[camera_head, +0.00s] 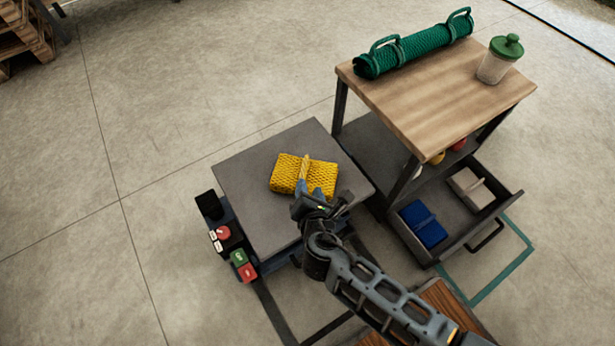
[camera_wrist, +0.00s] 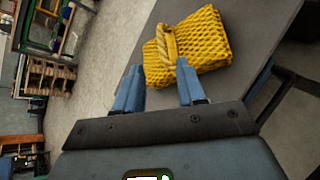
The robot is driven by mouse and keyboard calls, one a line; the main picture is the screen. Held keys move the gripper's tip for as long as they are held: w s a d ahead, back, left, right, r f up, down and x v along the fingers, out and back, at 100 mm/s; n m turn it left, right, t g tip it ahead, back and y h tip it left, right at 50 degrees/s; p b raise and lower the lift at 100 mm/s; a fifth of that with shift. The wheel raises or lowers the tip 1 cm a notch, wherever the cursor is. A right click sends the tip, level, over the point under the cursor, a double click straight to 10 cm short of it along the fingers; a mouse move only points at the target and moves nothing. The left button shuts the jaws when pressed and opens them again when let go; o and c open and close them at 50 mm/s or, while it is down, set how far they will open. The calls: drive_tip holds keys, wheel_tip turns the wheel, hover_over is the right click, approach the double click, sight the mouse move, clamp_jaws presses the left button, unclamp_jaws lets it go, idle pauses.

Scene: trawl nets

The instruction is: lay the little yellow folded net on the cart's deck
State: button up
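The little yellow folded net (camera_head: 318,178) lies on the grey deck (camera_head: 262,150) of the cart, near its middle, with a yellow handle strap on top. It also shows in the wrist view (camera_wrist: 205,45), on the grey deck (camera_wrist: 262,30). My gripper (camera_head: 301,187) is at the near side of the net, just over the deck. In the wrist view, the blue fingers of my gripper (camera_wrist: 158,75) stand wide apart with nothing held between them. The strap is just beyond the fingertips. The right finger overlaps the net's near edge in the picture; I cannot tell whether they touch.
A wooden-topped workbench (camera_head: 430,105) stands at the right, bearing a green rolled net (camera_head: 415,45) and a green-lidded jar (camera_head: 498,62). Its open drawer (camera_head: 455,240) holds a blue bundle (camera_head: 424,224) and a pale one (camera_head: 470,186). A control box (camera_head: 240,262) with buttons sits at the cart's left.

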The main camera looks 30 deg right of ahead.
drive_tip(key=shift+v, duration=0.75)
drive_tip(key=s+a+r+m+y, duration=0.1)
drive_tip(key=s+r+m+y, duration=0.15)
drive_tip(key=s+m, duration=0.45)
drive_tip(key=s+r+m+y, duration=0.2)
drive_tip(key=s+r+m, duration=0.1)
drive_tip(key=s, duration=0.9)
drive_tip(key=s+d+r+m+t, duration=0.1)
drive_tip(key=s+r+m, duration=0.2)
drive_tip(key=r, duration=0.4)
drive_tip(key=s+d+r+m+t, duration=0.1)
drive_tip(key=s+r+m, duration=0.2)
drive_tip(key=r+m, duration=0.3)
drive_tip(key=s+d+r+m+t, duration=0.1)
drive_tip(key=s+r+m, duration=0.3)
drive_tip(key=r, duration=0.6)
drive_tip(key=shift+d+m+t+y, duration=0.2)
drive_tip(key=shift+m+t+y, duration=0.15)
drive_tip(key=shift+t, duration=0.15)
drive_tip(key=shift+s+r, duration=0.1)
drive_tip(key=shift+s, duration=0.05)
